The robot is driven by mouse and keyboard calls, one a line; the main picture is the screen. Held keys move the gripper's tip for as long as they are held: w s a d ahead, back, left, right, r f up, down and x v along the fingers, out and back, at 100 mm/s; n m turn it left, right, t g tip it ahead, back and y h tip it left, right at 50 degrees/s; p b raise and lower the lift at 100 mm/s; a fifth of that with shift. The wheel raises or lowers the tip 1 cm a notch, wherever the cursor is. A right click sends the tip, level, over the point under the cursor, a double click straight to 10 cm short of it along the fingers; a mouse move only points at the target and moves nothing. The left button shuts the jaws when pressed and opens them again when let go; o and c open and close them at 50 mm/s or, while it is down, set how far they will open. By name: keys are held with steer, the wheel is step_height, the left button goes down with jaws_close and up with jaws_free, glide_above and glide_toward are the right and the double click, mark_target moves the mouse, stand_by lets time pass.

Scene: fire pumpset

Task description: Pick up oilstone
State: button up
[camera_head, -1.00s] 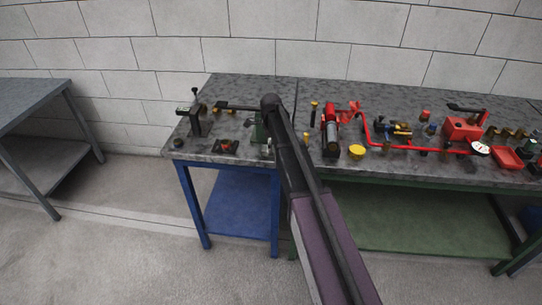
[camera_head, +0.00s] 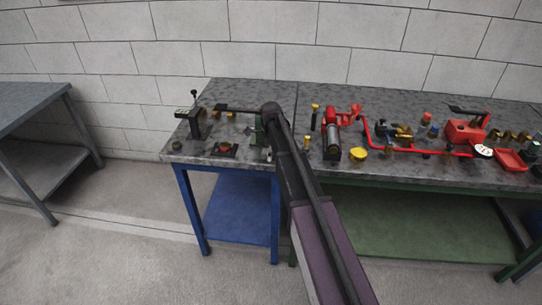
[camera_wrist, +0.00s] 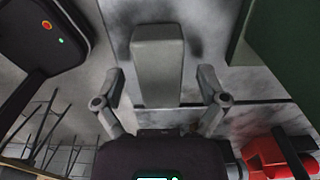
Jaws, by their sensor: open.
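A pale grey rectangular block, which looks like the oilstone (camera_wrist: 157,65), stands out in the middle of the wrist view. My gripper (camera_wrist: 161,78) is open, with one grey finger on each side of the block's lower part. Gaps show between the fingers and the block, and I see no contact. In the head view my gripper and the oilstone are too small to make out among the parts on the left bench.
A black box with red and green buttons (camera_wrist: 45,32) is left of the block; a dark green body (camera_wrist: 262,30) is to its right. A red part (camera_wrist: 270,155) is at lower right. The workbench (camera_head: 240,92) holds red pump parts and a yellow cup (camera_head: 358,154).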

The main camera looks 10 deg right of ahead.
jaws_close()
steer(key=shift+r, duration=0.15)
step_height(320, 180, up, 4)
steer(key=p, duration=0.3)
steer(key=shift+f+p, duration=0.25)
steer(key=shift+p, duration=0.15)
steer(key=s+r+p, duration=0.1)
steer(key=s, duration=1.5)
steer(key=shift+d+r, duration=0.1)
steer(key=c, duration=0.6)
jaws_free()
steer(key=c, duration=0.6)
